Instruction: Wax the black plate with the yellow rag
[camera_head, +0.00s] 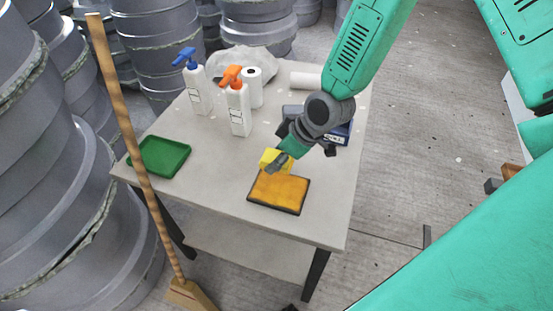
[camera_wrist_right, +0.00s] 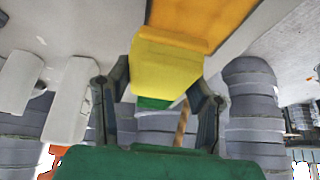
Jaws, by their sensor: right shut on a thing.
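The black plate (camera_head: 251,199) lies near the table's front edge. Its top is covered in orange-yellow and a dark rim shows around it. The orange surface (camera_wrist_right: 205,22) also shows at the top of the right wrist view. My right gripper (camera_head: 279,161) is shut on the yellow rag (camera_head: 268,158), a block-like piece at the plate's far edge. The rag (camera_wrist_right: 165,68) sits between the two fingers in the right wrist view, with a green part under it. I cannot tell whether the rag touches the plate. My left gripper is not in view.
A green tray (camera_head: 160,157) lies at the table's left. White bottles with blue (camera_head: 200,92) and orange (camera_head: 239,112) pumps and a paper roll (camera_head: 254,88) stand behind. A dark blue box (camera_head: 342,132) is partly hidden by my arm. A broom (camera_head: 133,145) leans on the left edge.

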